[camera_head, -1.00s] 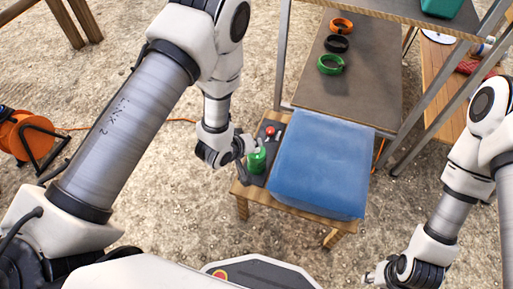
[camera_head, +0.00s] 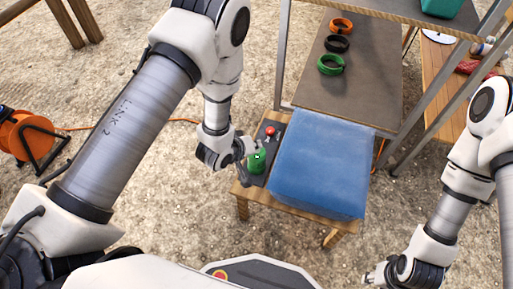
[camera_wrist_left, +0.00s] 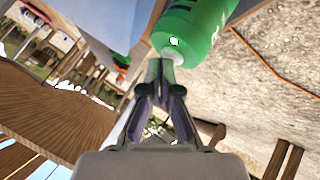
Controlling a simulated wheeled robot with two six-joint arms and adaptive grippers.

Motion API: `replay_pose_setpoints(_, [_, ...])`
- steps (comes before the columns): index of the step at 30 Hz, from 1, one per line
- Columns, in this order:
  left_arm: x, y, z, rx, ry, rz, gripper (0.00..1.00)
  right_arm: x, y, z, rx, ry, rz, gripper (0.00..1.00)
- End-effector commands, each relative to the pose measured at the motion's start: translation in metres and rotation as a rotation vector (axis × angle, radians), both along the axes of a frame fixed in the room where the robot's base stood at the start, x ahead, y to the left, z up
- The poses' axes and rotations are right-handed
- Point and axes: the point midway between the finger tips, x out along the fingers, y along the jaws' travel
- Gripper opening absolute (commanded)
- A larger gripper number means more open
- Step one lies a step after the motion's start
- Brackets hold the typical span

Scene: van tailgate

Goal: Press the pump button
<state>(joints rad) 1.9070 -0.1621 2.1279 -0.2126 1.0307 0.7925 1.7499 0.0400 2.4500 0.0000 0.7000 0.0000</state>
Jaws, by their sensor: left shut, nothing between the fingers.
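A green bottle-like cylinder (camera_head: 257,162) stands on a dark board (camera_head: 261,143) on a low wooden table. Its white tip shows in the left wrist view (camera_wrist_left: 173,48). A red round button (camera_head: 270,131) sits further back on the board. I cannot tell from the frames which one is the pump button. My left gripper (camera_head: 247,149) is shut and empty, right by the top of the green cylinder. In the left wrist view its fingertips (camera_wrist_left: 160,68) meet the white tip; whether they press it is unclear.
A large blue block (camera_head: 320,165) fills the table (camera_head: 285,207) right beside the board. A dark shelf (camera_head: 365,80) with several coloured rings stands behind. An orange cable reel (camera_head: 25,135) lies on the ground at left.

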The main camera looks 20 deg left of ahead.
Motion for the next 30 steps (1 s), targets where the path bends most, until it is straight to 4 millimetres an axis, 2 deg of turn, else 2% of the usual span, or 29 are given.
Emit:
replay_pose_setpoints(10, [0.000,0.000,-0.002,0.000,0.000,0.000,0.00,0.000,0.000,0.000,0.000,0.000,0.000,0.40])
replay_pose_setpoints(18, [0.000,0.000,0.011,0.000,0.000,0.000,0.00,0.000,0.000,0.015,0.000,0.000,0.000,0.40])
replay_pose_setpoints(27, [0.000,0.000,0.010,0.000,0.000,0.000,0.00,0.000,0.000,0.015,0.000,0.000,0.000,0.40])
replay_pose_setpoints(30, [0.000,0.000,0.017,0.000,-0.001,0.001,0.00,0.000,0.000,0.021,0.000,0.000,0.000,0.40])
